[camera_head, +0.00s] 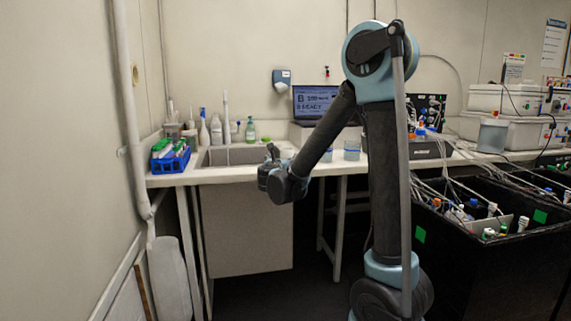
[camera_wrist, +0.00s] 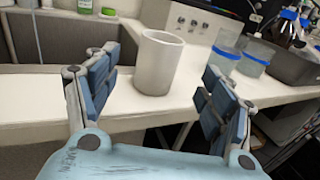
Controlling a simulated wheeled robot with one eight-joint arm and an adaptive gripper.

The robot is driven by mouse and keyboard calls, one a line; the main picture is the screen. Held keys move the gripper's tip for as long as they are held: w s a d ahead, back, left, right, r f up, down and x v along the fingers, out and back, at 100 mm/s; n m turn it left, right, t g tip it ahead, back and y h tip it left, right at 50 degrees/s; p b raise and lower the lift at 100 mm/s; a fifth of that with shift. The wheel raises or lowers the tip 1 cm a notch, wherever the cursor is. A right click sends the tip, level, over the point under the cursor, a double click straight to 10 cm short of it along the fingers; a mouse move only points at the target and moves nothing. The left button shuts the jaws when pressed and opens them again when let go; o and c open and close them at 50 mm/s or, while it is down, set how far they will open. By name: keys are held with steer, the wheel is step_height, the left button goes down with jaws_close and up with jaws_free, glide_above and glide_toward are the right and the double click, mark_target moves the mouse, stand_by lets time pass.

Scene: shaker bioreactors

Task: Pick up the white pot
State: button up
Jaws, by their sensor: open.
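The white pot (camera_wrist: 158,62) is a plain, slightly tapered cylinder. It stands upright on the white counter (camera_wrist: 55,102), right of the sink edge in the wrist view. My gripper (camera_wrist: 160,80) is open, with one blue-padded finger on each side of the pot in that picture. Clear gaps show between the pot and both fingers, and nothing is held. The pot appears a little beyond the fingers; the exact distance is hard to tell. In the head view my gripper (camera_head: 270,164) is at the counter's front edge by the sink, and I cannot clearly make out the pot there.
Clear containers with blue bands (camera_wrist: 252,60) stand right of the pot. The sink (camera_head: 238,156) is to its left, with bottles behind it. A laptop (camera_head: 314,101) stands at the back. A black bin with cables and bottles (camera_head: 480,270) is at the right.

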steer(key=shift+w+d, duration=0.2)
steer(key=shift+w, duration=1.35)
steer(key=shift+w+d, duration=0.15)
steer(key=shift+w, duration=1.35)
steer(key=shift+w+d, duration=0.2)
steer(key=shift+w, duration=1.35)
steer(key=c, duration=1)
